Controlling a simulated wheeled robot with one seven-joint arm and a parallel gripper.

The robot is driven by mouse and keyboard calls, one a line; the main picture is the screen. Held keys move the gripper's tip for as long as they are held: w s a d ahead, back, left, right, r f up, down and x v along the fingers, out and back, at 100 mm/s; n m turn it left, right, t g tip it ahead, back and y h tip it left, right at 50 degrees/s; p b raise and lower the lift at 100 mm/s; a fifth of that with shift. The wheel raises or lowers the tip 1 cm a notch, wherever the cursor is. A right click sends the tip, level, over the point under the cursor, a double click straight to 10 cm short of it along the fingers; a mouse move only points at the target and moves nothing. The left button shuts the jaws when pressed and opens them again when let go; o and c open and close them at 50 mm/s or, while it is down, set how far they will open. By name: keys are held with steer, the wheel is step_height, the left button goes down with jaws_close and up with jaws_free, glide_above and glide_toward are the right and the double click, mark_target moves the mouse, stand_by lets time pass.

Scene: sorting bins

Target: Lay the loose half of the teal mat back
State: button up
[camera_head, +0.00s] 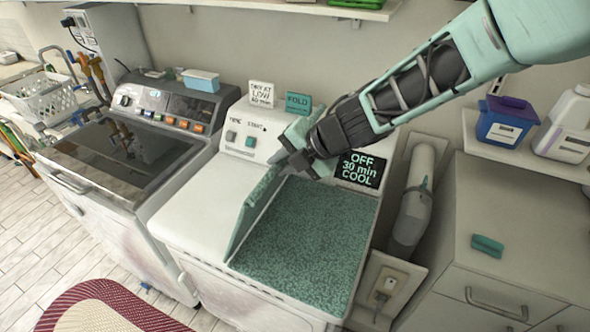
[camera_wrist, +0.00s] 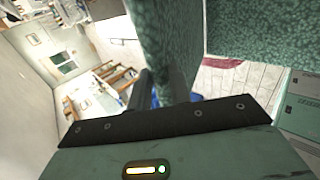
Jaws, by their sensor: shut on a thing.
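The teal mat (camera_head: 305,240) lies on the white dryer top (camera_head: 190,205), its right part flat and speckled. Its loose half (camera_head: 254,212) stands up steeply along the left side of the flat part. My gripper (camera_head: 300,168) is shut on the upper far edge of this raised half. In the wrist view, the raised half (camera_wrist: 165,40) runs between the fingers (camera_wrist: 166,88), with the flat part (camera_wrist: 262,30) to its right. The exact grip point is partly hidden by the gripper in the head view.
Behind the mat is a control panel with a lit display (camera_head: 360,169), a white card (camera_head: 262,92) and a teal "FOLD" card (camera_head: 298,103). A washer (camera_head: 125,150) stands left. Dryer top left of the mat is bare.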

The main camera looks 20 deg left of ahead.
steer(key=shift+a+r, duration=0.35)
steer(key=shift+a, duration=0.55)
steer(key=shift+a+r, duration=0.1)
steer(key=shift+a, duration=0.45)
steer(key=shift+w+a+r+h, duration=0.15)
steer(key=shift+a+h, duration=0.25)
steer(key=shift+a, duration=0.5)
steer(key=shift+s+a+r+h, duration=0.1)
steer(key=shift+a+r+h, duration=0.25)
steer(key=shift+a, duration=0.55)
steer(key=shift+w+a+r+h, duration=0.1)
steer(key=shift+a+h, duration=0.35)
steer(key=shift+a, duration=0.45)
